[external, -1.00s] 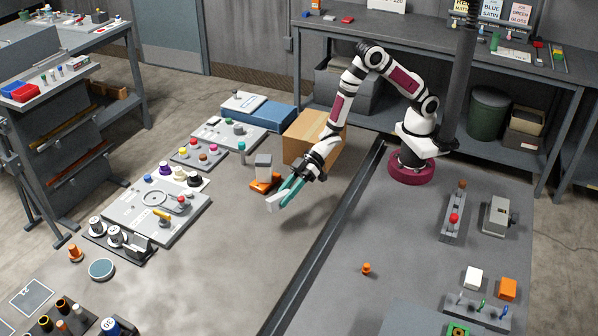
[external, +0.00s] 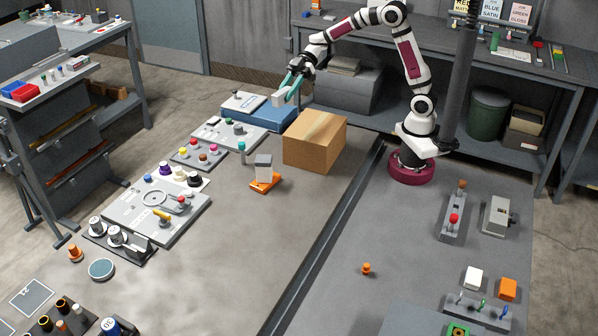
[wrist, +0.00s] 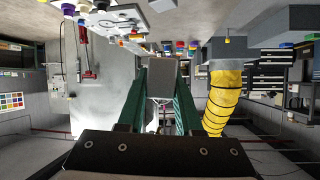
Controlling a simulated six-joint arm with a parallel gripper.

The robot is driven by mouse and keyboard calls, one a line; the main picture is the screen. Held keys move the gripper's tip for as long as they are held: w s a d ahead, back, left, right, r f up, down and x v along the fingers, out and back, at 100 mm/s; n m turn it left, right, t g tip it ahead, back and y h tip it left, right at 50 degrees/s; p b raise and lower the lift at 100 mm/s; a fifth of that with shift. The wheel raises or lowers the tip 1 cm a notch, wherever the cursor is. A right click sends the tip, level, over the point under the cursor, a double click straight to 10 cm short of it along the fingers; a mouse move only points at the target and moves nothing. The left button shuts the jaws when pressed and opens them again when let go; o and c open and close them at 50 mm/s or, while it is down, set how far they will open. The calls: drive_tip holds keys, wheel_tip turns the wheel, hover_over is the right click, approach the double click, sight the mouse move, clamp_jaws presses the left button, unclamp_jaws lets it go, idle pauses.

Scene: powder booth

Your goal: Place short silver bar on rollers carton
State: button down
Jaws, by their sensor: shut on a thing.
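My gripper (external: 288,88) has teal fingers and is shut on a short silver bar (external: 278,98). The bar also shows between the fingertips in the wrist view (wrist: 162,76). In the external view my gripper is raised at the back, up and left of a brown cardboard carton (external: 308,150). The carton stands closed on the table, with a lighter tape strip along its top. No label is readable on it. The bar appears in front of the blue case in the picture and apart from the carton; its exact height cannot be told.
A blue case (external: 262,118) lies behind the carton's left side. Grey control panels (external: 228,134) line the left. The middle of the table is clear, bounded right by a dark rail (external: 330,230).

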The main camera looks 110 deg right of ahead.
drive_tip(key=s+d+n, duration=0.1)
drive_tip(key=s+d, duration=0.2)
drive_tip(key=s, duration=0.4)
drive_tip(key=s+d+n+g+y, duration=0.1)
drive_tip(key=s+d, duration=0.1)
drive_tip(key=s, duration=0.5)
drive_tip(key=s+d+n, duration=0.1)
drive_tip(key=s+d, duration=0.2)
drive_tip(key=s, duration=0.4)
hover_over(318, 124)
drive_tip(key=f, duration=0.7)
drive_tip(key=shift+s+d+f, duration=0.15)
drive_tip(key=shift+s+d, duration=0.1)
drive_tip(key=shift+s, duration=0.05)
drive_tip(key=f, duration=0.4)
drive_tip(key=shift+w+a, duration=0.15)
drive_tip(key=shift+w, duration=0.2)
drive_tip(key=shift+f, duration=0.2)
drive_tip(key=shift+f, duration=0.2)
drive_tip(key=c, duration=0.6)
unclamp_jaws()
drive_tip(key=shift+o, duration=0.2)
